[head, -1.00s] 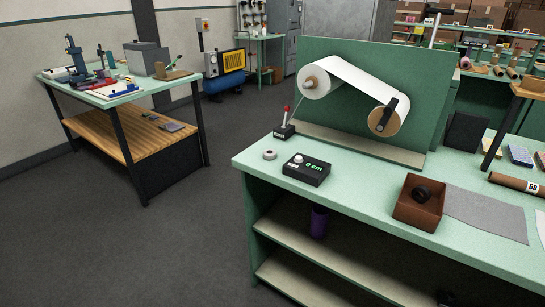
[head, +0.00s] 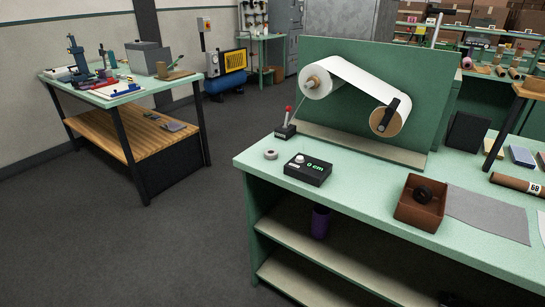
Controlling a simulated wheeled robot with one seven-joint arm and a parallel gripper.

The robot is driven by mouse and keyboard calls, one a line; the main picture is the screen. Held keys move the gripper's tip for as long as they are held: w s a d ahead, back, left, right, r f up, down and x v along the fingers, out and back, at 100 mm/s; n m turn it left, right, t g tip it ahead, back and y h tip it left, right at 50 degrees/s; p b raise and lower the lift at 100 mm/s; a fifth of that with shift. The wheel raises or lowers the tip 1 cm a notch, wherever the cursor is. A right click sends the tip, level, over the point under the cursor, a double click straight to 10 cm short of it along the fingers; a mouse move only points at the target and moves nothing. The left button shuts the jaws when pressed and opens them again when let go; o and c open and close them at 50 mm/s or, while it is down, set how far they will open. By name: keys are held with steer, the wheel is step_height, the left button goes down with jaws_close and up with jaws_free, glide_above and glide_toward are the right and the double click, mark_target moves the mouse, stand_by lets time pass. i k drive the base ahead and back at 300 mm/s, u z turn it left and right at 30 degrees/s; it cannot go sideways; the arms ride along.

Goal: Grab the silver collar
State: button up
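A small light-grey ring (head: 270,154), which looks like the silver collar, lies flat on the green bench top (head: 355,195) near its left end. It sits left of a black counter box (head: 308,170) and in front of a red-knobbed lever (head: 286,125), apart from both. Nothing covers it. A dark ring-shaped part (head: 422,194) lies in a brown box (head: 418,212) further right. My gripper is not in view.
A green panel (head: 436,85) with a white roll (head: 318,82) and a cardboard core (head: 388,117) stands on the bench. Grey sheet (head: 487,210) lies at right. Another workbench (head: 125,95) stands at left; grey floor (head: 120,240) between is clear.

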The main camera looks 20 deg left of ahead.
mark_target(269, 154)
steer(key=z, duration=2.95)
steer(key=k, duration=1.9)
steer(key=u, duration=1.95)
